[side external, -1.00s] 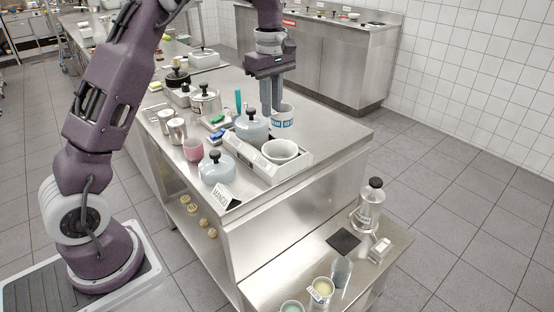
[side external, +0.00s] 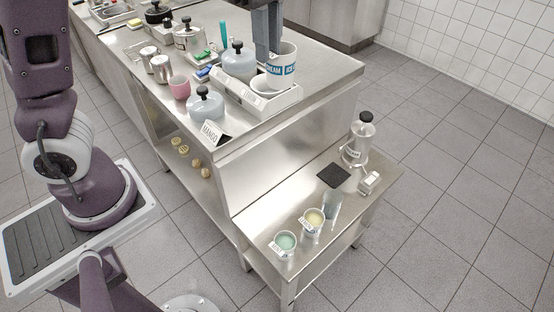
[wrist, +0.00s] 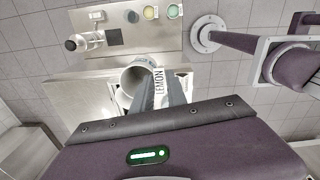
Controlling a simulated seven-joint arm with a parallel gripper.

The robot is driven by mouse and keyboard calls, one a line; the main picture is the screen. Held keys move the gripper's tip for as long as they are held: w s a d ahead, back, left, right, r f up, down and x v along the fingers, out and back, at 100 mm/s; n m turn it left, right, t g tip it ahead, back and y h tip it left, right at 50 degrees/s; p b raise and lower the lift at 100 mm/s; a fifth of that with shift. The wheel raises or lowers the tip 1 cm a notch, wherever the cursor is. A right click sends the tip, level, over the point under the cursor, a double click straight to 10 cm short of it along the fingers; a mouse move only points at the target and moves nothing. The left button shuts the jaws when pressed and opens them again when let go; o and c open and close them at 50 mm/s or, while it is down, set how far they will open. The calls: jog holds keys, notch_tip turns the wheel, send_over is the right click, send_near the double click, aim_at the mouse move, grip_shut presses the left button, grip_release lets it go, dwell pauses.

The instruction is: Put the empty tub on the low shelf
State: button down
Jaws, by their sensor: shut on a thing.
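The white tub (side external: 284,73) with a blue "ICE CREAM" band is held in my gripper (side external: 267,48), whose fingers are shut on its wall. It hangs above the white tray, in front of part of a white bowl. The low shelf (side external: 300,205) is the steel step below the counter's end. It holds a green-filled tub (side external: 285,243), a yellow-filled tub (side external: 313,221) and a clear tumbler (side external: 332,204).
The low shelf also carries a black square (side external: 333,175), a pump flask (side external: 359,142) and a small label holder (side external: 370,182). The white tray (side external: 255,106), a lidded blue-grey pot (side external: 206,106) and a MANGO card (side external: 213,134) crowd the counter's near end.

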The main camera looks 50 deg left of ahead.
jog(key=s+f, duration=0.1)
jog(key=f, duration=1.3)
jog(key=s+d+f, duration=0.1)
jog(key=f, duration=1.4)
jog(key=d+f, duration=0.1)
jog(key=f, duration=1.4)
jog(key=shift+s+d+f, duration=0.1)
jog(key=shift+s, duration=0.3)
jog(key=c, duration=1.3)
grip_release()
